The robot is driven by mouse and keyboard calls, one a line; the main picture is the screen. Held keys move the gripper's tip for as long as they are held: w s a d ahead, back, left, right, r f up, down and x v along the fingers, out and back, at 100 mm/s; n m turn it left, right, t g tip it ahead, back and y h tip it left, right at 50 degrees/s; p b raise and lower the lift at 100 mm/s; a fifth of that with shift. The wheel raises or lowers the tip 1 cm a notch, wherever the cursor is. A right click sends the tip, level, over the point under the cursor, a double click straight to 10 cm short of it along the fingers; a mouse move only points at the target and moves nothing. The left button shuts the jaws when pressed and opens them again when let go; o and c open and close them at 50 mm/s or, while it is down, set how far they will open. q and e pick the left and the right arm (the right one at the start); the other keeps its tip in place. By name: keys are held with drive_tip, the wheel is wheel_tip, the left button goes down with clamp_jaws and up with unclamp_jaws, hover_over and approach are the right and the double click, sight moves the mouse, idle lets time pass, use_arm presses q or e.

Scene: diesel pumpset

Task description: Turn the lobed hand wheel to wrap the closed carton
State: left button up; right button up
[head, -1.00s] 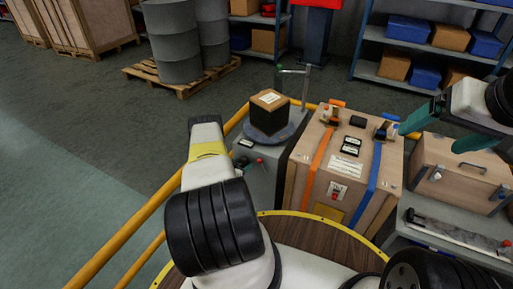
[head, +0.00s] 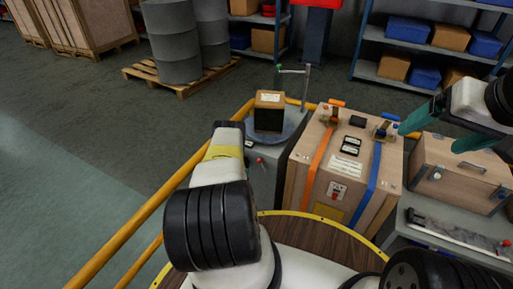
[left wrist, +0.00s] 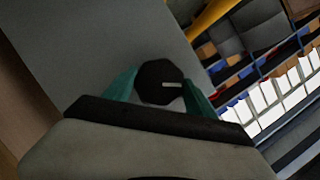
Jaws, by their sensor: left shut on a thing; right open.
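The carton (head: 269,112) stands on the round grey turntable (head: 285,133) in the head view. Its top is tan with a white label, and its sides are mostly covered in dark film. The hand wheel (left wrist: 158,76), dark with a pale mark, sits between the teal fingers of my left gripper (left wrist: 161,85) in the left wrist view; the gripper is shut on it. In the head view, my left arm hides this wheel and the fingers. My right gripper (head: 433,132) is open and empty at the right, over the wooden cases.
A large wooden case (head: 338,165) with orange and blue straps stands right of the turntable. A film post (head: 305,88) stands behind the carton. A yellow rail (head: 140,235) runs along the left. The floor at left is clear.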

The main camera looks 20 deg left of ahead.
use_arm(q)
drive_tip(key=shift+f+m+t+y, duration=0.1)
drive_tip(key=shift+m+t+y, duration=0.5)
drive_tip(key=shift+m, duration=0.9)
drive_tip(key=o, duration=1.4)
drive_tip(key=shift+c, duration=0.2)
drive_tip(key=shift+s, duration=0.1)
drive_tip(key=v, duration=0.7)
drive_tip(key=shift+s+d, duration=0.2)
drive_tip(key=shift+s, duration=0.1)
